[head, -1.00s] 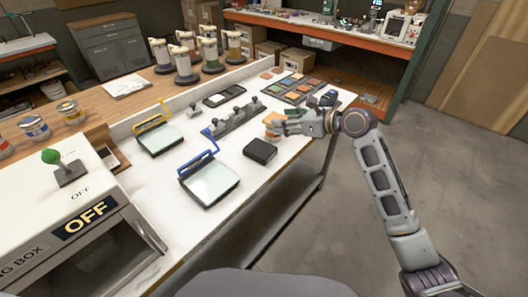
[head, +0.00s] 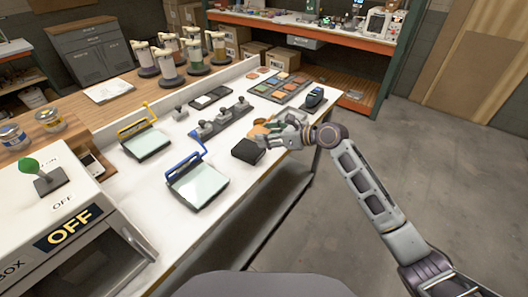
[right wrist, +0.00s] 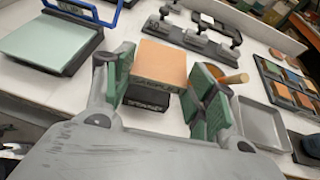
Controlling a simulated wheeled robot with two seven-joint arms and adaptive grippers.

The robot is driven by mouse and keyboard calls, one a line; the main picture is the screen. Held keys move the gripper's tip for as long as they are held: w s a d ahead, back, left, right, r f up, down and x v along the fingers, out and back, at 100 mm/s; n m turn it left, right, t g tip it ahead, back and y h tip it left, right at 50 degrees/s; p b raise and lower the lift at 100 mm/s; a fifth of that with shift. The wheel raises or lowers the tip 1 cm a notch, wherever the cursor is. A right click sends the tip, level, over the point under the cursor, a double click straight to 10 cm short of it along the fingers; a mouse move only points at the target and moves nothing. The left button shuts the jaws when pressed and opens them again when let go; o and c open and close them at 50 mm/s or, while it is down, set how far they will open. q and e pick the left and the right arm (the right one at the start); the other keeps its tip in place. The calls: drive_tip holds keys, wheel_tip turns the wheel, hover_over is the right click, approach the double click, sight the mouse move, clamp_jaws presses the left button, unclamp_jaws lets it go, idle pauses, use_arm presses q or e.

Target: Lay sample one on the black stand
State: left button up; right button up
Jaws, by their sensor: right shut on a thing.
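The sample, a flat orange tile with a dark edge (right wrist: 160,62), is between the green-padded fingers of my right gripper (right wrist: 165,85). The black stand (right wrist: 147,99) shows just below the tile's near edge in the right wrist view; I cannot tell whether they touch. In the head view the black stand (head: 248,151) sits on the white bench, with my right gripper (head: 272,138) just beyond and right of it. The orange tile (head: 260,129) is partly hidden by the fingers there. No label on the tile is readable. My left gripper is not in view.
A blue-handled glass plate (head: 197,185) lies left of the stand, a yellow-handled one (head: 147,143) farther back. A grey clamp rack (head: 222,122) and a tray of coloured tiles (head: 280,87) stand behind. A grey tray (right wrist: 262,122) is right of the gripper.

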drive_tip(key=shift+f, duration=1.5)
drive_tip(key=shift+f, duration=0.1)
drive_tip(key=shift+f+b, duration=0.3)
drive_tip(key=shift+f, duration=2.1)
drive_tip(key=shift+f, duration=0.1)
drive_tip(key=o, duration=0.9)
drive_tip(key=shift+o, duration=0.2)
drive_tip(key=v, duration=1.2)
